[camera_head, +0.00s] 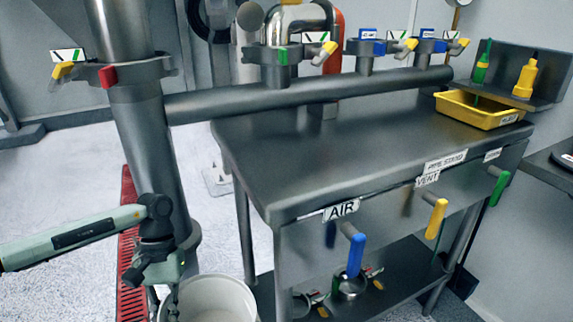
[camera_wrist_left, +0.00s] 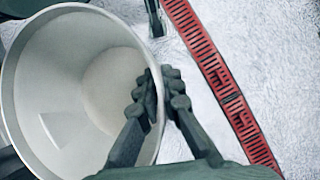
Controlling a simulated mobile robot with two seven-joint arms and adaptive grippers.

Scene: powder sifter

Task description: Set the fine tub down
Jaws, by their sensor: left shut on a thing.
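The fine tub, a round off-white tub (camera_head: 225,296), is at the bottom of the head view, cut off by the frame edge. In the wrist view the tub (camera_wrist_left: 40,75) fills the left side, and I look into it. A pale beige round area shows at its bottom; I cannot tell whether this is powder or the base. Whether the tub touches the floor is hidden. My right gripper is not in view.
A steel bench (camera_head: 330,155) with AIR and VENT handles stands right of the tub, with a lower shelf (camera_head: 400,285). A thick vertical pipe (camera_head: 145,130) rises behind my left gripper. A red floor grating (camera_head: 128,230) runs alongside. Open floor (camera_head: 60,185) lies left.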

